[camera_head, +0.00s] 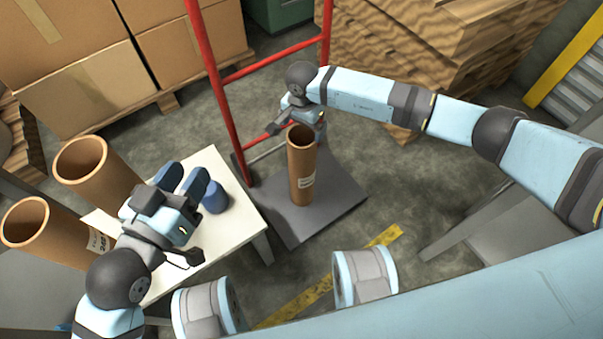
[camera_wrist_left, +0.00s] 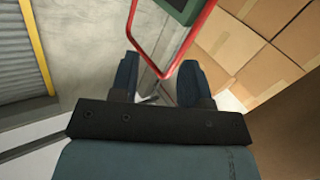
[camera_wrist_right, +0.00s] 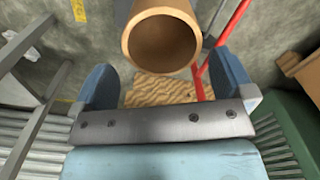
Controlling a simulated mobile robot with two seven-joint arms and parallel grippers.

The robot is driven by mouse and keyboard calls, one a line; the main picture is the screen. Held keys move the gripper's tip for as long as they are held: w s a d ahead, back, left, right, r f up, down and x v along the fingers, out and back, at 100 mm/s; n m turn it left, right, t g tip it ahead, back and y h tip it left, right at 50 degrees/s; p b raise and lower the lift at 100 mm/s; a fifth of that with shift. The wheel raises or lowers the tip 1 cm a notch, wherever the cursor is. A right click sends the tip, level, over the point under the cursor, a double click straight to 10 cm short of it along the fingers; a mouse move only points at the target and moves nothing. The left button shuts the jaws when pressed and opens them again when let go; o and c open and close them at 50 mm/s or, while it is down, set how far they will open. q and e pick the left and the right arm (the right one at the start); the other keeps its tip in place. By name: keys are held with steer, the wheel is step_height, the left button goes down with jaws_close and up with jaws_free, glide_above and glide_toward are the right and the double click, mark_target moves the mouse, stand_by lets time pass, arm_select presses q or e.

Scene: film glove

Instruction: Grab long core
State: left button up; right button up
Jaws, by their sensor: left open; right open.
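My left gripper (camera_head: 182,178) is open and empty above the white table, away from this core.
Two wider brown cores (camera_head: 85,165) stand at the left. The red hand truck frame (camera_head: 226,100) rises behind the core. Stacked boxes (camera_head: 60,55) and wooden sheets (camera_head: 440,50) are at the back.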

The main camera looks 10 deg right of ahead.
step_height(320, 180, down, 7)
steer(key=b, duration=0.3)
steer(key=shift+w+f, duration=0.1)
steer(key=c, duration=0.9)
steer(key=shift+c, duration=0.5)
arm_select(q)
steer(key=shift+w+a+f+m+t, duration=0.15)
steer(key=shift+w+a+m, duration=0.1)
steer(key=shift+w+m, duration=0.2)
steer(key=shift+w+a+f+m+t, duration=0.15)
steer(key=shift+w+a+m, duration=0.15)
steer(key=shift+m, duration=0.25)
